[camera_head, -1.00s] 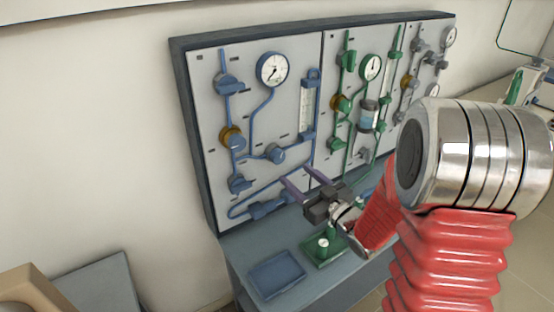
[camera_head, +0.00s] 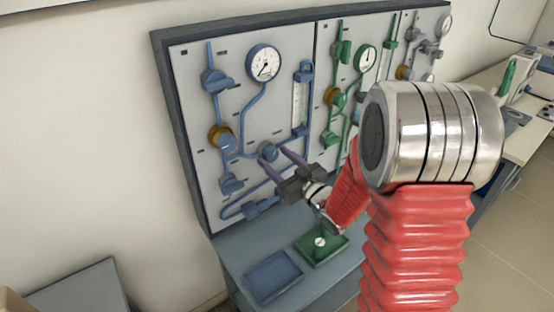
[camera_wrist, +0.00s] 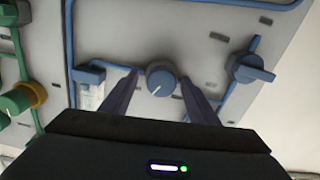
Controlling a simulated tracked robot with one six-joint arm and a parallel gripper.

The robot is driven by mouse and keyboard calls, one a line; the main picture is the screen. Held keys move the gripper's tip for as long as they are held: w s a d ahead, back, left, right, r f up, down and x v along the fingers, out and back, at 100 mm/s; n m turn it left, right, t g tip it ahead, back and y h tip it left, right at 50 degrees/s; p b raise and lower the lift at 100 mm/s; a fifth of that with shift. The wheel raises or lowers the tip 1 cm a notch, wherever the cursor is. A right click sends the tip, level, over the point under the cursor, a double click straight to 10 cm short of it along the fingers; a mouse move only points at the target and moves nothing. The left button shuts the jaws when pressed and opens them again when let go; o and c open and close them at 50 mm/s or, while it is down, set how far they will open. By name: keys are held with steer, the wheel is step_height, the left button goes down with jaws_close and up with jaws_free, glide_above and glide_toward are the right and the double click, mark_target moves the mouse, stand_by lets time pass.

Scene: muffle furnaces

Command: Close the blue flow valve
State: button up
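The blue flow valve is probably the round blue knob (camera_head: 268,151) in the middle of the blue pipework on the panel. In the wrist view the knob (camera_wrist: 160,79) has a white pointer line, tilted toward the lower left. My gripper (camera_head: 273,156) is in front of it, with its purple fingers pointing at the panel. In the wrist view my gripper (camera_wrist: 159,76) is open, with one finger on each side of the knob. Narrow gaps seem to show beside the knob; I cannot tell whether the fingertips touch the panel.
The grey panel (camera_head: 192,190) also carries a blue lever valve (camera_head: 217,81), a gauge (camera_head: 263,63), a yellow-ringed regulator (camera_head: 221,138) and a lower blue valve (camera_head: 231,184). Green pipework stands to the right. A blue tray (camera_head: 274,277) and green plate (camera_head: 322,252) lie below.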

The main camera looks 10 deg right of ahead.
steer(key=shift+a, duration=0.1)
steer(key=c, duration=0.9)
steer(key=shift+d, duration=0.25)
steer(key=shift+c, duration=0.5)
steer(key=shift+a, duration=0.15)
steer(key=shift+m, duration=0.4)
steer(key=m, duration=1.1)
steer(key=shift+r+m, duration=0.1)
steer(key=shift+m, duration=0.3)
